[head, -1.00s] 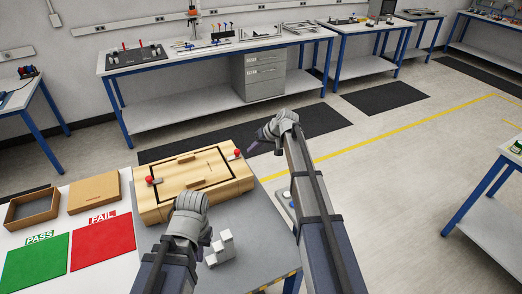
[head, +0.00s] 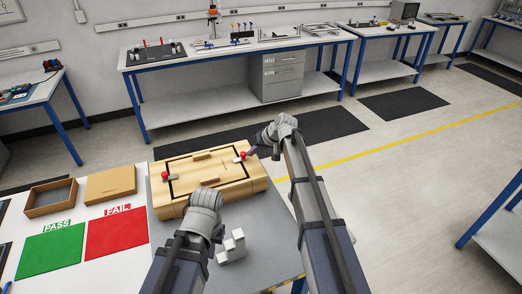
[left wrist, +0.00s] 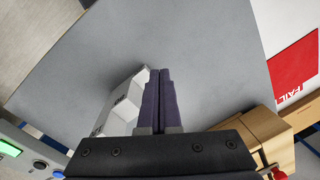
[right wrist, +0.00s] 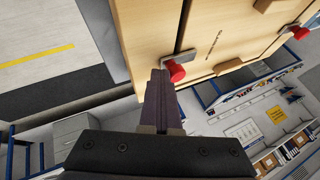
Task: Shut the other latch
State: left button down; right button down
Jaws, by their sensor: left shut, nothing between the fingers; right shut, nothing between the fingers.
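A pale wooden box (head: 212,184) lies on the grey table. Its left latch has a red knob (head: 165,175) and its right latch has a red knob (head: 242,155). In the right wrist view the near red knob (right wrist: 176,72) is right beside my shut right gripper (right wrist: 160,78); I cannot tell whether they touch. The far red knob (right wrist: 299,33) is at upper right. My right gripper (head: 254,151) is at the box's right end. My left gripper (left wrist: 160,75) is shut and empty over the table in front of the box; its fingers are mostly hidden in the head view.
A white stepped block (head: 232,246) stands on the table close to my left gripper. Left of the box are a green PASS mat (head: 50,256), a red FAIL mat (head: 117,234), an open cardboard tray (head: 50,198) and a closed cardboard box (head: 110,184).

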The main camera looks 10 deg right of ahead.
jog(key=shift+s+a, duration=0.15)
jog(key=shift+a, duration=0.35)
pick_arm(q)
jog(key=shift+d, duration=0.15)
pick_arm(e)
jog(key=shift+d, duration=0.15)
